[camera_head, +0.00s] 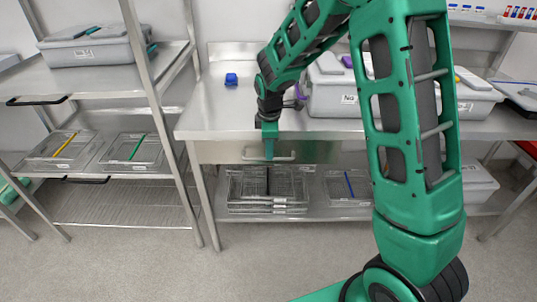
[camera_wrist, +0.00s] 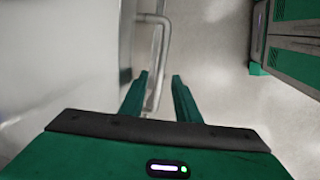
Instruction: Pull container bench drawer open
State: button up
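The bench drawer (camera_head: 222,152) is a metal front under the steel bench top, and it looks closed. Its bar handle (camera_head: 285,157) runs across the front. My gripper (camera_head: 269,156) points down in front of the drawer at the middle of the handle. In the wrist view the handle (camera_wrist: 161,50) runs lengthwise and passes between the two green fingers of my gripper (camera_wrist: 159,77). The fingers are apart, with gaps visible beside the bar. Contact with the bar cannot be told.
Grey lidded containers (camera_head: 335,88) and a small blue object (camera_head: 231,79) stand on the bench top. A metal rack (camera_head: 95,85) is at left. The floor (camera_head: 230,270) in front is clear.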

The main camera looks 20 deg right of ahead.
jog(key=shift+w+d+f, duration=0.1)
jog(key=shift+w+f, duration=0.05)
jog(key=shift+f, duration=0.65)
jog(key=shift+w+f, duration=0.1)
jog(key=shift+f, duration=0.7)
grip_shut()
